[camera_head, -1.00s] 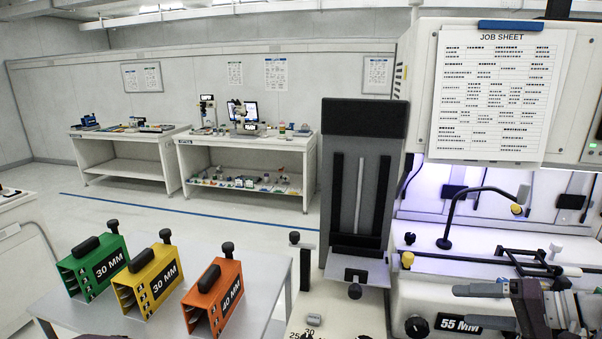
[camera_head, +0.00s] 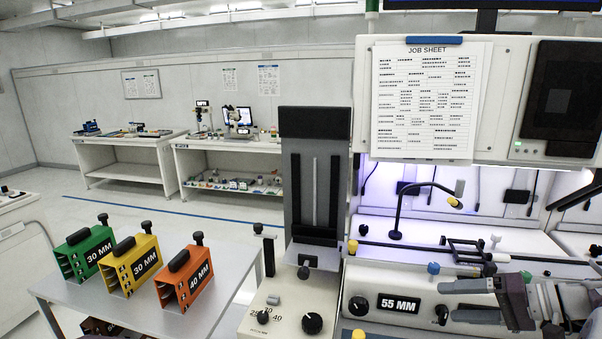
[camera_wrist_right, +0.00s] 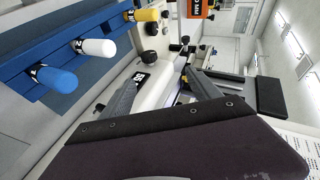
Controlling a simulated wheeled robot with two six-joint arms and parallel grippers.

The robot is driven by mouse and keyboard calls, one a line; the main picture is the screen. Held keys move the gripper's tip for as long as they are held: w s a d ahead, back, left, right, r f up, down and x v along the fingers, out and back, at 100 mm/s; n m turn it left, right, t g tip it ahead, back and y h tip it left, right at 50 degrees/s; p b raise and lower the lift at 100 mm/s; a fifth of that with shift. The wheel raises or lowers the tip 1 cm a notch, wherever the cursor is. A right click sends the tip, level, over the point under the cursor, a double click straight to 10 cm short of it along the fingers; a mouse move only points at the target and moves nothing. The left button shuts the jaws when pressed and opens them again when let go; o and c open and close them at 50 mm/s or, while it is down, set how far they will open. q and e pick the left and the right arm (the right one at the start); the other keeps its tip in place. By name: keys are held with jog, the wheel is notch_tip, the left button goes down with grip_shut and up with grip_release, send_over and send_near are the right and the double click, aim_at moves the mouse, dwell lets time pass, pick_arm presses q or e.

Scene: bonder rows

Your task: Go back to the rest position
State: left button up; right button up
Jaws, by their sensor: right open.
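My right gripper (camera_head: 448,301) is at the lower right of the head view, in front of the bonder machine (camera_head: 372,284). Its two grey fingers point left and stand apart, with nothing between them. The machine's 55 MM display (camera_head: 398,304) is just left of the fingertips. In the right wrist view, the dark gripper body fills the lower part and the fingers reach up, apart. My left gripper is not in view.
Green (camera_head: 88,252), yellow (camera_head: 134,264) and orange (camera_head: 187,276) magazines stand on a grey table (camera_head: 225,250) at left. A dark upright slide (camera_head: 314,185) and a bent lamp arm (camera_head: 400,205) rise near the gripper. Open floor lies behind the table.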

jog(key=w+a+r+n+g, duration=0.2)
jog(key=w+a, duration=0.1)
jog(key=a, duration=0.7)
jog(key=s+a+f+n+g+h+p, duration=0.1)
jog(key=s+a+f+n+g, duration=0.15)
jog(key=s+a, duration=0.35)
jog(key=s+a+f+n+g+h, duration=0.1)
jog(key=s+a+f+g, duration=0.25)
jog(key=a, duration=0.35)
jog(key=s+f+g+h, duration=0.1)
jog(key=s+f+h, duration=0.3)
jog(key=s+f, duration=0.4)
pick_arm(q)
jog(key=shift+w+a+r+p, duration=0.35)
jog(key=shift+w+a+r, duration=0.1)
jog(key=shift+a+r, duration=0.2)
pick_arm(e)
jog(key=w+d+f+m+t+h, duration=0.1)
jog(key=d+f+t+h, duration=0.2)
jog(key=d+f+h, duration=0.1)
jog(key=shift+d+f, duration=0.85)
jog(key=shift+d, duration=0.15)
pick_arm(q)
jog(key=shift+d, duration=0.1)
pick_arm(e)
jog(key=shift+d+m, duration=0.1)
jog(key=shift+m, duration=0.15)
